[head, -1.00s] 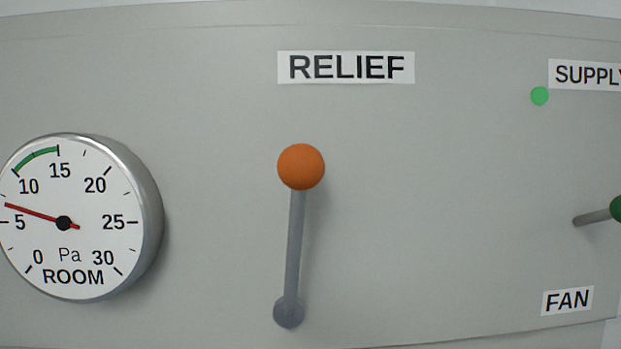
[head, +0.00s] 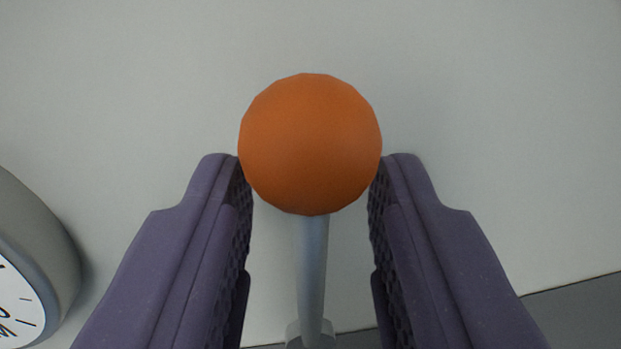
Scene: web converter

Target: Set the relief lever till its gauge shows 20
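The relief lever has an orange ball knob (head: 310,144) on a grey rod (head: 312,265). The rod runs down to its pivot at the bottom edge of the view. My gripper (head: 310,180) has one purple finger on each side of the knob and upper rod. The fingertips are at the lower half of the knob, apart by about its width. I cannot tell whether the pads press on the knob or only flank it. The room gauge (head: 22,290) is cut off at the left edge, and its needle and most numbers are out of view.
The plain grey panel (head: 480,100) lies behind the lever, bare above and to the right of it. The panel's lower edge slants across the bottom right. The gauge rim is left of my left finger.

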